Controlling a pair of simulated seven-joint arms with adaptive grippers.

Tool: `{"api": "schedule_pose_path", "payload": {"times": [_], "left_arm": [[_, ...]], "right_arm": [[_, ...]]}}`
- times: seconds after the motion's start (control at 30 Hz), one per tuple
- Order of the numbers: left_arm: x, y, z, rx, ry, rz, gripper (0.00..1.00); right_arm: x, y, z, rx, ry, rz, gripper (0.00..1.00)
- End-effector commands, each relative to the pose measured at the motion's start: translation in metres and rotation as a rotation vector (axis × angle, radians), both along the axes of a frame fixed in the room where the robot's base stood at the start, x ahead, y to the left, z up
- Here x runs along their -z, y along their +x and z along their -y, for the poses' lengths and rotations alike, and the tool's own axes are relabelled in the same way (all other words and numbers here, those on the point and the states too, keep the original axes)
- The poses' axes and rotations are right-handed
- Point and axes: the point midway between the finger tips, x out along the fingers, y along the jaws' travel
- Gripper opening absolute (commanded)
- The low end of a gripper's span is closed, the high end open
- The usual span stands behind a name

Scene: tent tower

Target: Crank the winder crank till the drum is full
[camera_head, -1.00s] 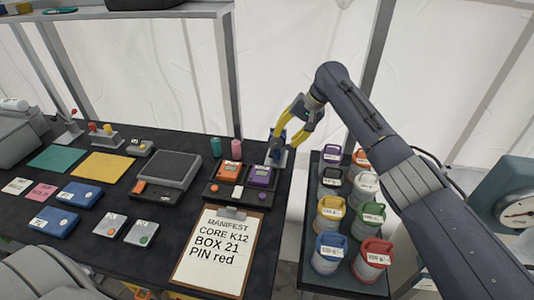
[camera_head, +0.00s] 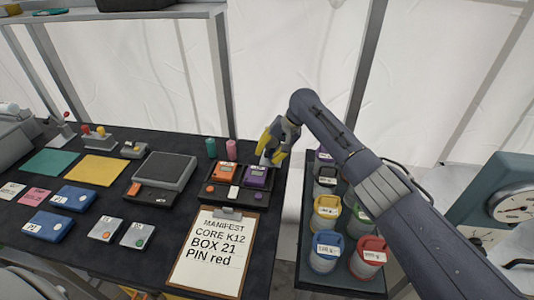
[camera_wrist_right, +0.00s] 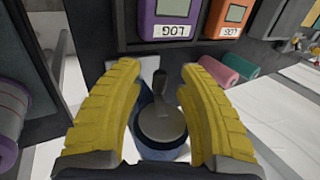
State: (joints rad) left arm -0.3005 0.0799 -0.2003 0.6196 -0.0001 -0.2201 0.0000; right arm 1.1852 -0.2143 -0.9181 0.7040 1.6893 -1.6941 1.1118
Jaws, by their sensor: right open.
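The winder, a small grey and blue device, stands at the table's far right corner, behind the purple box, and is mostly covered by my right gripper in the head view. My right gripper (camera_head: 273,150) has yellow fingers and points down over the winder. In the wrist view its open fingers (camera_wrist_right: 160,70) stand either side of the crank, apparently apart from it. How full the drum is cannot be told. My left gripper is out of view.
A purple box (camera_head: 256,177) and an orange box (camera_head: 226,176) sit close in front of the winder. A clipboard (camera_head: 213,258) lies in front. Several lidded canisters (camera_head: 327,207) fill a tray at right.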

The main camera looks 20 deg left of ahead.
Motion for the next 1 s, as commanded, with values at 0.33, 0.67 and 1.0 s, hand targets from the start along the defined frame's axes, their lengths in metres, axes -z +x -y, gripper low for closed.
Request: {"api": "schedule_pose_path", "payload": {"times": [0.33,0.67,1.0], "left_arm": [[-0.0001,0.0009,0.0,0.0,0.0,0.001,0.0],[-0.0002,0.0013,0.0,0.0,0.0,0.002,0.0],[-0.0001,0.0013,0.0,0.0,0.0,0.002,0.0]], "right_arm": [[-0.0002,0.0,0.0001,0.0,0.0,0.0,0.15],[-0.0001,0.0,0.0,0.0,0.0,0.0,0.0],[0.0012,-0.0006,0.0,0.0,0.009,-0.003,0.0]]}}
